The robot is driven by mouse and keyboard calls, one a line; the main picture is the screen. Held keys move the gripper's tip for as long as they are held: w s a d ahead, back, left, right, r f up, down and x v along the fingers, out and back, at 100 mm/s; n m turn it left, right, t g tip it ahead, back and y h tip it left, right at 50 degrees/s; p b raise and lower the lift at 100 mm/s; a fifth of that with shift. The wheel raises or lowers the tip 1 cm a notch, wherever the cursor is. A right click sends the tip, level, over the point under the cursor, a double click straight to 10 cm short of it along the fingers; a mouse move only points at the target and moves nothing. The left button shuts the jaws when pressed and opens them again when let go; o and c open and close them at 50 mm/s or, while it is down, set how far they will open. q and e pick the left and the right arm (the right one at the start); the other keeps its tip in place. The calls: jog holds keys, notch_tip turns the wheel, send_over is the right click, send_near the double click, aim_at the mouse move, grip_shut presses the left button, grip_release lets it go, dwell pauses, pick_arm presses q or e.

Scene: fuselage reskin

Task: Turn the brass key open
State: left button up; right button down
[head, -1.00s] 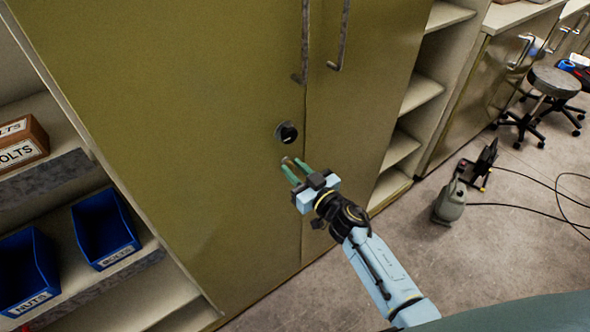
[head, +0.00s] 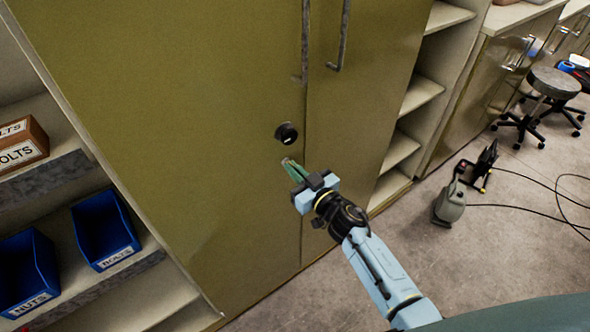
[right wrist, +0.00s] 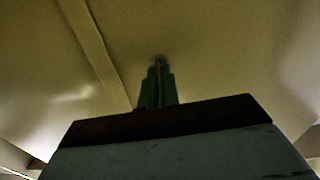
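The brass key (head: 287,160) is a small brownish piece at the front of the olive cabinet door, just below a round black lock fitting (head: 287,134). My right gripper (head: 291,167) points up at the door, its two green fingers closed together around the key; only a bit of the key shows past the tips. In the right wrist view the fingers (right wrist: 157,82) are pressed nearly together, with a small round metal piece (right wrist: 158,60) at their tips. How far the key is turned cannot be made out. My left gripper is not in view.
The olive cabinet doors (head: 200,110) are shut, with long metal handles (head: 340,38) above the lock. Open shelves with blue bins (head: 102,232) stand at left. A stool (head: 552,84) and a grey-green machine with a cable (head: 450,203) are on the floor at right.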

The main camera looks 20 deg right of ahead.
jog(key=n+b, duration=0.1)
jog(key=n, duration=0.9)
jog(key=shift+a+f+b, duration=0.1)
jog(key=shift+a+b, duration=0.05)
jog(key=shift+b, duration=0.15)
jog(key=n+b, duration=0.1)
jog(key=n, duration=0.3)
jog(key=shift+n+b, duration=0.55)
jog(key=shift+n, duration=1.05)
jog(key=c, duration=2.1)
grip_release()
jog(key=o, duration=0.5)
jog(key=shift+c, duration=0.2)
